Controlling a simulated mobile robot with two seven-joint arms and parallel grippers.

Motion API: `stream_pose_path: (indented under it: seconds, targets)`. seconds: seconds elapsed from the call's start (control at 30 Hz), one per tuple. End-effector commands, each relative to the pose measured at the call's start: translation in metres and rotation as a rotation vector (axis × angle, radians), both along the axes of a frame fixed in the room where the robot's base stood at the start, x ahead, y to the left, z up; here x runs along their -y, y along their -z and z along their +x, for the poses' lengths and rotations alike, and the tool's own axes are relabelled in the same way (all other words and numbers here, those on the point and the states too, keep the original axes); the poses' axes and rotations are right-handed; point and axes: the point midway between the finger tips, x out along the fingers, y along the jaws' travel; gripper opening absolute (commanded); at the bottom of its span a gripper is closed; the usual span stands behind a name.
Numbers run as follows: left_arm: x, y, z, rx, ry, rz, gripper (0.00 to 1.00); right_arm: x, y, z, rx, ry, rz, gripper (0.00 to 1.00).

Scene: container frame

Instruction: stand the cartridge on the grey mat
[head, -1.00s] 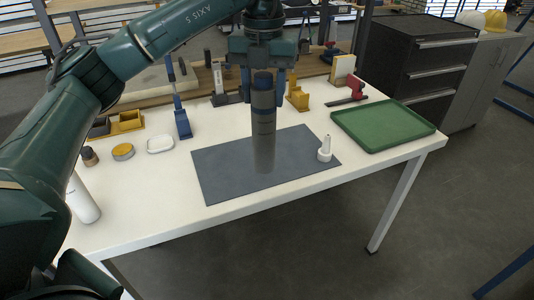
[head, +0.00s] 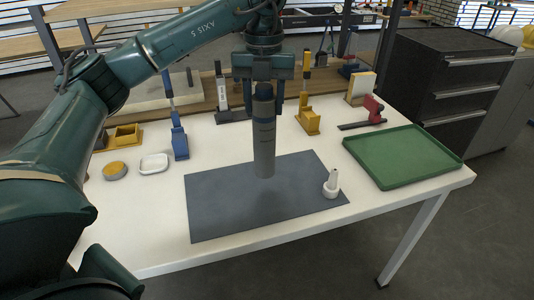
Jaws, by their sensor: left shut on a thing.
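The cartridge (head: 264,150) is a grey cylinder with a darker upper part and a dark blue band near the top. It is upright over the grey mat (head: 225,212), its lower end against the middle of the mat in the picture. I cannot tell whether it touches the mat. My left gripper (head: 264,106) points down and is shut on the cartridge's upper part, one finger on each side. My right gripper is not in view.
A small white nozzle-like piece (head: 331,184) stands near the mat's right edge. A green tray (head: 402,157) lies to the right. A blue stand (head: 180,143), yellow stand (head: 308,119), white dish (head: 154,164) and round yellow-topped tin (head: 115,171) are around the back and left.

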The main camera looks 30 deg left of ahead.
Motion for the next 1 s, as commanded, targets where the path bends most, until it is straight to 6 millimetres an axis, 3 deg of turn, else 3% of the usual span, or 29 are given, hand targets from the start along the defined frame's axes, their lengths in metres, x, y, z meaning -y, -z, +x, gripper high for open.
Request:
stream_pose_path:
  seconds: [0.1, 0.57, 0.93, 0.97, 1.0]
  targets:
    - [0.000, 0.022, 0.000, 0.000, 0.000, 0.000, 0.00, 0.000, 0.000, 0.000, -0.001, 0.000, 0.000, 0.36]
    - [0.000, 0.071, 0.000, 0.000, 0.001, 0.000, 0.00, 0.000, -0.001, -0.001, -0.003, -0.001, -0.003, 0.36]
    - [0.000, 0.077, 0.000, 0.003, 0.001, -0.001, 0.00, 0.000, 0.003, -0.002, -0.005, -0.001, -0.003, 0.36]
    - [0.000, 0.077, 0.000, 0.001, 0.001, 0.000, 0.46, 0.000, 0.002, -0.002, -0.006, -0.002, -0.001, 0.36]
    - [0.000, 0.077, 0.000, 0.001, 0.001, 0.000, 0.50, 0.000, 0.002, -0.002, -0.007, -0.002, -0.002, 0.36]
